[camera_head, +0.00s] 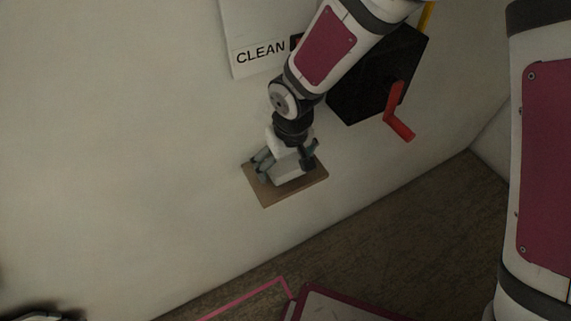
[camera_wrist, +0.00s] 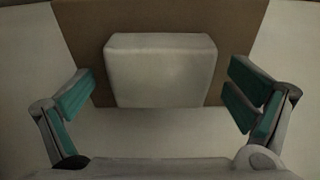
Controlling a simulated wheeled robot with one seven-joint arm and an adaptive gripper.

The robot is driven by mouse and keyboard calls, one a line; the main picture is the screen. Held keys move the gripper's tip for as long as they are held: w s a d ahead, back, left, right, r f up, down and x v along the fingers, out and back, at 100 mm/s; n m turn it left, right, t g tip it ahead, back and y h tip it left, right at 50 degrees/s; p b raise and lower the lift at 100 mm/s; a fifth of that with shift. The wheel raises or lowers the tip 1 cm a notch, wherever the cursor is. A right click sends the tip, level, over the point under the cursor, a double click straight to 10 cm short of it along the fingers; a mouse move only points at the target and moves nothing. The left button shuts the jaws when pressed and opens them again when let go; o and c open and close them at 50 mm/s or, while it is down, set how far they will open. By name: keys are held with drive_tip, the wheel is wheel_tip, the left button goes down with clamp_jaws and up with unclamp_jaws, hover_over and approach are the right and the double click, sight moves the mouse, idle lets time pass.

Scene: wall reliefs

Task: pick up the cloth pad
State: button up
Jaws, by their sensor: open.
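The cloth pad is a pale, off-white block (camera_wrist: 160,72) with rounded edges, in the middle of the wrist view. It also shows in the head view (camera_head: 288,175), partly hidden by my gripper. It sits against a brown board (camera_wrist: 88,30), which shows in the head view too (camera_head: 268,198). My gripper (camera_head: 285,165) is open at the board. In the wrist view its teal-padded fingers (camera_wrist: 160,100) stand to the left and right of the pad, with a gap on each side. Neither finger touches the pad.
A white sign reading "CLEAN" (camera_head: 262,52) is on the pale wall above. A black box (camera_head: 375,80) with a red crank handle (camera_head: 398,118) is to the right of my gripper. The wall left of the board is bare. A brown floor (camera_head: 400,235) lies below.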

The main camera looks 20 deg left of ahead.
sight(285, 160)
drive_tip(key=c, duration=1.1)
drive_tip(key=shift+c, duration=0.2)
drive_tip(key=shift+r, duration=0.75)
wheel_tip(285, 160, up, 2)
drive_tip(key=shift+r+b, duration=0.15)
drive_tip(key=shift+b, duration=0.2)
drive_tip(key=s+d, duration=0.2)
drive_tip(key=s, duration=0.5)
drive_tip(key=s+d+r+b, duration=0.1)
drive_tip(key=s+d, duration=0.2)
drive_tip(key=s, duration=0.5)
drive_tip(key=shift+d, duration=0.2)
drive_tip(key=shift+r, duration=0.1)
